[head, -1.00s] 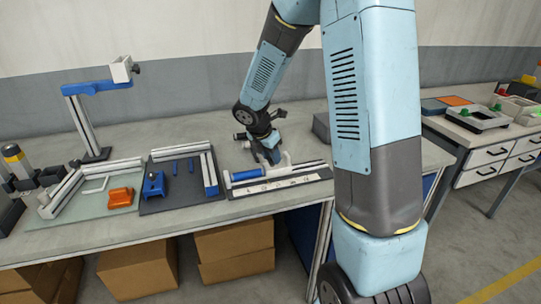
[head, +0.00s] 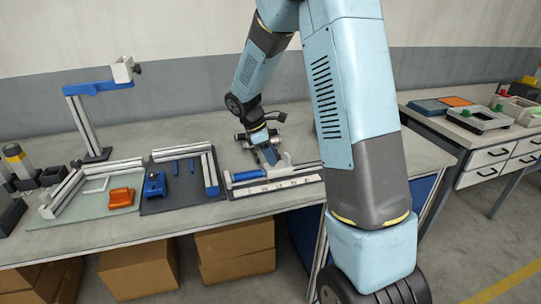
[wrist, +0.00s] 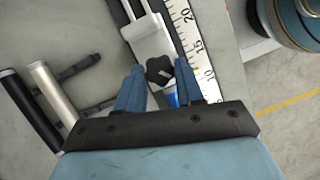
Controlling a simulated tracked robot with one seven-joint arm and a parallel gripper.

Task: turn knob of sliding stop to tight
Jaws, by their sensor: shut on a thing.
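The sliding stop is a pale block (wrist: 150,38) on a dark rail beside a white ruler strip (wrist: 195,50) in the wrist view. Its black lobed knob (wrist: 159,70) sits between the two blue fingers of my gripper (wrist: 160,78), which is shut on it from both sides. A light mark shows on the knob; I cannot tell what setting it stands at. In the head view my gripper (head: 270,155) points down at the pale stop (head: 286,160) at the back of the ruler fixture (head: 280,187). The knob is hidden there.
A dark mat with blue parts (head: 180,205) and a glass plate with an orange part (head: 121,197) lie further left. A black and a silver cylinder (wrist: 50,103) lie close by on the bench.

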